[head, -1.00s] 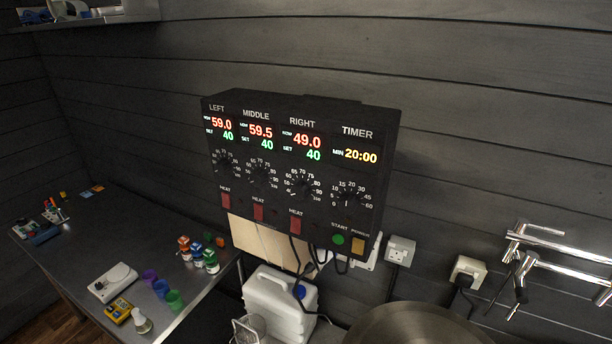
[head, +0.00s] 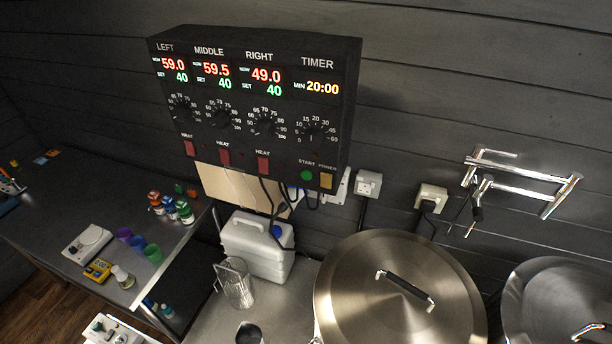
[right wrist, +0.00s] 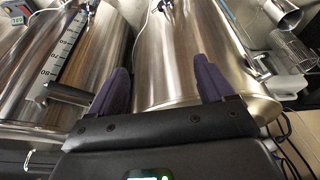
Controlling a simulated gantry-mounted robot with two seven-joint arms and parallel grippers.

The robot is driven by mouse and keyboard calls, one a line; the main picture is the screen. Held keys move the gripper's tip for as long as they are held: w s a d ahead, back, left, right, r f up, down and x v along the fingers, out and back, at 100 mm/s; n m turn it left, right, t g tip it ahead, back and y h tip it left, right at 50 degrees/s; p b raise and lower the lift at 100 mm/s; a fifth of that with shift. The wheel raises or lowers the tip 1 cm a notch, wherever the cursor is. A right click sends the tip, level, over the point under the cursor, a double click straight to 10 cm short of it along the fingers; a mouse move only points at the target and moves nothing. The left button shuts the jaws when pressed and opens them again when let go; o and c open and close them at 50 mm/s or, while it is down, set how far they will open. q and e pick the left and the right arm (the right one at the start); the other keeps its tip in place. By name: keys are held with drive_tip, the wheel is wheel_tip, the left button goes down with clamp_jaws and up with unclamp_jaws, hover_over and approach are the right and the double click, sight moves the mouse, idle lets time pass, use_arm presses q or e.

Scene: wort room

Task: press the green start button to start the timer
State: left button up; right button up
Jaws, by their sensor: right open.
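The green start button (head: 307,176) is a round button at the lower right of the black control box (head: 340,120) on the wall, under the label START. The timer display (head: 322,88) above it reads 20:00. The button does not show in the right wrist view. My left gripper is in no view.
Lidded steel kettles (head: 345,290) stand below and right of the box. A white canister (head: 255,250) and a wire-mesh basket (head: 237,284) stand below it. Black cables hang under the box. A metal folding arm (head: 520,175) juts from the wall at right.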

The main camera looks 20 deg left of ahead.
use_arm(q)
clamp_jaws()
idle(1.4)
